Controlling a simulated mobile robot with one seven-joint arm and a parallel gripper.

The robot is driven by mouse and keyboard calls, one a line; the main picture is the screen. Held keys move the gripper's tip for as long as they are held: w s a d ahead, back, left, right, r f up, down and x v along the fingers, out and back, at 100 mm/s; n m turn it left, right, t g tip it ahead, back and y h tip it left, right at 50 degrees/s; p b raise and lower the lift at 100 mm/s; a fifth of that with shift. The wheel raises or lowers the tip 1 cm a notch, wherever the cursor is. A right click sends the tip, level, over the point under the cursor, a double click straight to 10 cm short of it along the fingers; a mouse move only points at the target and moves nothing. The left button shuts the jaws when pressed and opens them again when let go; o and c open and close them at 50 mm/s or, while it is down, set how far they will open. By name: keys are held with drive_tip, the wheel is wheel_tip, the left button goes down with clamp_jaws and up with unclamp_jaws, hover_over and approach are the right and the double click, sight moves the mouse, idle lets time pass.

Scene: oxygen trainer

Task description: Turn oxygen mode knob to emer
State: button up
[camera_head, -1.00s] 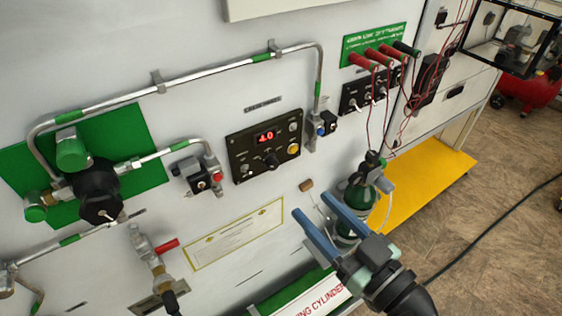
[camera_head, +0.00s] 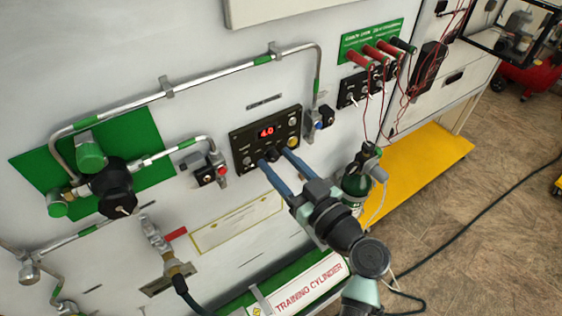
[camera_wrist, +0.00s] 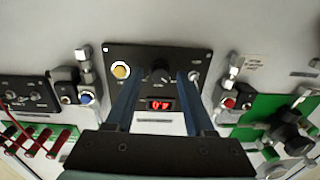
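The black control panel (camera_head: 240,140) on the white wall has a red lit display (camera_head: 266,132) that seems to read 4.0. A dark round knob (camera_head: 272,154) sits below the display, and it also shows in the wrist view (camera_wrist: 160,71), where the panel appears upside down. I take this as the mode knob; its labels and pointer setting are too small to read. My gripper (camera_head: 274,157) is open, its two blue fingers apart, with their tips at the panel on either side of the knob. I cannot tell whether they touch it.
A yellow button (camera_wrist: 121,70) sits beside the knob. Small valves (camera_head: 208,168) and (camera_head: 322,118) with piping flank the panel. A green cylinder (camera_head: 354,186) stands right of my arm, and red leads (camera_head: 378,56) hang at upper right.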

clamp_jaws()
drive_tip(key=shift+m, duration=0.3)
drive_tip(key=m+b, duration=0.2)
drive_tip(key=m, duration=0.1)
drive_tip(key=shift+f+m, duration=0.15)
drive_tip(key=shift+m, duration=0.15)
drive_tip(key=m+b, duration=0.1)
drive_tip(key=m, duration=0.3)
drive_tip(key=shift+m, duration=0.3)
drive_tip(key=m, duration=0.3)
drive_tip(key=shift+m+t, duration=0.3)
drive_tip(key=shift+m, duration=0.1)
drive_tip(key=m, duration=0.2)
drive_tip(key=m+p, duration=0.1)
drive_tip(key=shift+r+m, duration=0.2)
drive_tip(key=shift+m, duration=0.2)
drive_tip(key=m+p, duration=0.2)
drive_tip(key=m, duration=0.4)
drive_tip(key=shift+f+h+p, duration=0.1)
drive_tip(key=shift+h+p, duration=0.2)
drive_tip(key=shift+p, duration=0.1)
